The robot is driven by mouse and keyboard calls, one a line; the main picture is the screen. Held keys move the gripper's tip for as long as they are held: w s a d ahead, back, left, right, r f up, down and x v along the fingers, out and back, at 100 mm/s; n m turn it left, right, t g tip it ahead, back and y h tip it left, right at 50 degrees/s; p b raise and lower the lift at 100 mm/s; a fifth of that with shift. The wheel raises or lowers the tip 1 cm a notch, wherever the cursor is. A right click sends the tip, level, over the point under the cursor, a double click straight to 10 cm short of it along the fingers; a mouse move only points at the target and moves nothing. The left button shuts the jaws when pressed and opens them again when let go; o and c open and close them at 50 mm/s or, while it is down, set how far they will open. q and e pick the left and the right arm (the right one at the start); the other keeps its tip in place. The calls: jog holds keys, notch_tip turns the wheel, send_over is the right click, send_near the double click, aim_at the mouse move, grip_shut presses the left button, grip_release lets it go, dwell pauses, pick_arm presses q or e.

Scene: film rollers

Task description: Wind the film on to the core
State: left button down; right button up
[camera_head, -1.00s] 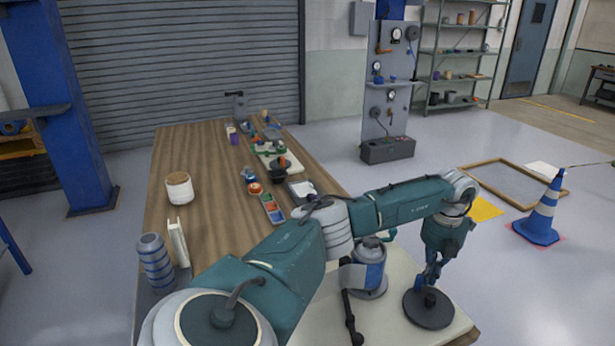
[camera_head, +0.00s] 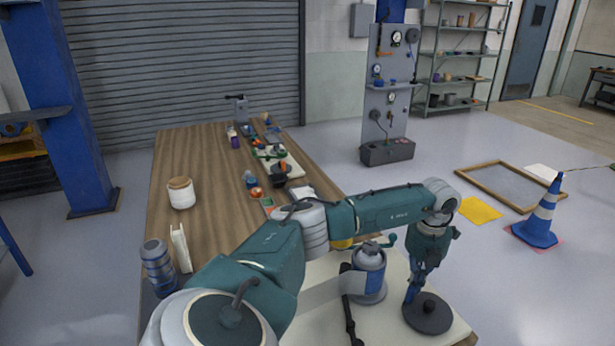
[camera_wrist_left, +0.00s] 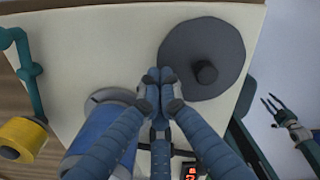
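A dark round plate (camera_head: 428,318) with a short black knob in its middle lies on the pale board (camera_head: 395,325); it also shows in the left wrist view (camera_wrist_left: 185,80). Left of it stands a blue and grey roller (camera_head: 369,277), also in the left wrist view (camera_wrist_left: 95,140). A pale strip (camera_head: 335,290), perhaps the film, runs left from the roller. My left gripper (camera_head: 411,298) points down beside the knob, on its left. Its fingertips (camera_wrist_left: 158,85) are together, with nothing clearly seen between them. My right gripper (camera_wrist_left: 279,112) appears open and empty at the right of the left wrist view.
A teal crank (camera_head: 385,243) and a yellow roll (camera_wrist_left: 24,138) are near the roller. A black bar (camera_head: 351,320) lies left of it.

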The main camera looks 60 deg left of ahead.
pick_arm(q)
jog(key=shift+w, duration=0.15)
jog(key=shift+w+a+b, duration=0.25)
jog(key=shift+w+b, duration=0.2)
jog(key=shift+w, duration=0.15)
jog(key=shift+w+a, duration=0.1)
jog(key=shift+w, duration=0.05)
notch_tip(320, 180, up, 7)
jog(key=p, duration=0.5)
dwell(0.4)
